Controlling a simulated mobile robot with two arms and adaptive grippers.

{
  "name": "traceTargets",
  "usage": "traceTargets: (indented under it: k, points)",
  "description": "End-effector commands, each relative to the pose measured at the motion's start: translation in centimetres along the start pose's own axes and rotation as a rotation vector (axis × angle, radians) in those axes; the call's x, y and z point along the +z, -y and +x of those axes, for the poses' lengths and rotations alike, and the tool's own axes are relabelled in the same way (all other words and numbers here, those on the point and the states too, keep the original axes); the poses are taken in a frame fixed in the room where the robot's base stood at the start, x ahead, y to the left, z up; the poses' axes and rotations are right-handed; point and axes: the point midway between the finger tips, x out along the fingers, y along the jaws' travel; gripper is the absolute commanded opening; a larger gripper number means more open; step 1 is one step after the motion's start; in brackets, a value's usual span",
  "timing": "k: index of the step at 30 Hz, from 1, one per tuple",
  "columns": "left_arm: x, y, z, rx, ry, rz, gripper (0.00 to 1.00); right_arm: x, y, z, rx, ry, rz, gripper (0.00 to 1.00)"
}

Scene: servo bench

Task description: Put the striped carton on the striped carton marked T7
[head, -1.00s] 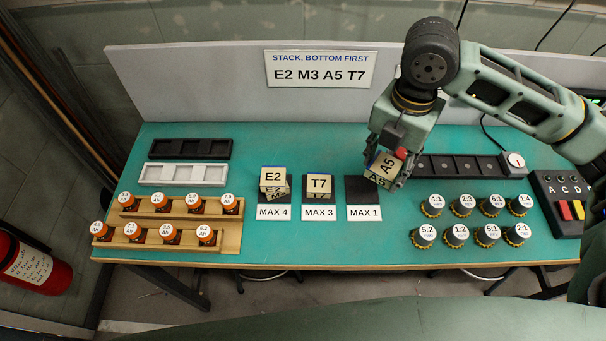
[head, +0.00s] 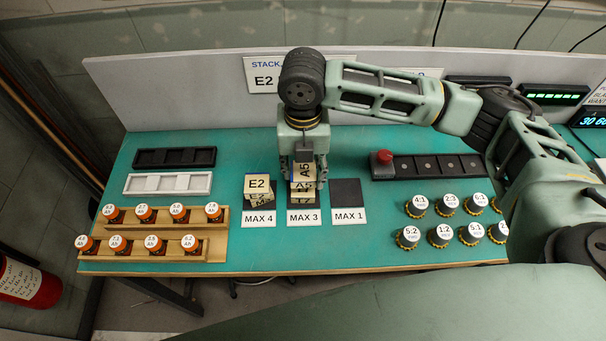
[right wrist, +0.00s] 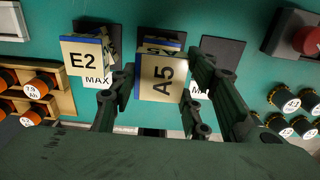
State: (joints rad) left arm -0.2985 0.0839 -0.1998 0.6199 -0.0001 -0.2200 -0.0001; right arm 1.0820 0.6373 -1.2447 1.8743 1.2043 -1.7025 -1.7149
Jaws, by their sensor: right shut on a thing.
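My right gripper (head: 304,180) is shut on the tan carton marked A5 (head: 303,171), over the MAX 3 place. A5 also shows in the right wrist view (right wrist: 162,78), between the fingers. Another carton (head: 301,197) is directly under A5, where the T7 carton stood; its top label is hidden. I cannot tell whether A5 touches it. A blue-edged carton part shows behind A5 in the wrist view. The carton marked E2 (head: 258,185) sits on another carton (head: 262,199) at MAX 4, to the left. My left gripper is not in view.
The MAX 1 pad (head: 346,192) is empty. A sign (head: 263,79) stands behind, partly hidden by my arm. A black strip with a red knob (head: 383,157) lies to the right, with several round knobs before it.

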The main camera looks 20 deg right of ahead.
Motion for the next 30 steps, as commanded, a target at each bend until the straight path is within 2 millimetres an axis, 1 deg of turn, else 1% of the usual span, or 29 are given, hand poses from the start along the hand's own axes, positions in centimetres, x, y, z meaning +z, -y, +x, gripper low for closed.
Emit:
traceTargets:
  k: [4, 10, 21, 22, 28, 30]
  points:
    - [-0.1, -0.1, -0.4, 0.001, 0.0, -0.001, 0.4, 0.0, 0.0, 1.1, -0.001, -0.002, 0.002, 0.17]
    - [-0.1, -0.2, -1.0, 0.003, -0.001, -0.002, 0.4, 0.0, 0.0, 3.8, -0.002, -0.001, 0.001, 0.17]
    - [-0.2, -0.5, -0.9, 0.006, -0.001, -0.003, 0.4, 0.0, 0.0, 4.4, 0.0, 0.0, 0.0, 0.17]
    - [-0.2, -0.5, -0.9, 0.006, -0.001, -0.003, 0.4, 0.0, 0.0, 4.4, 0.001, 0.001, 0.0, 0.45]
    - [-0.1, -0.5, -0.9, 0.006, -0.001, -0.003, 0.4, 0.0, 0.0, 4.4, 0.0, 0.001, 0.0, 0.62]
    - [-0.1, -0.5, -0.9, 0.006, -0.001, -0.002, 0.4, 0.0, 0.0, 4.3, 0.0, 0.001, 0.0, 0.62]
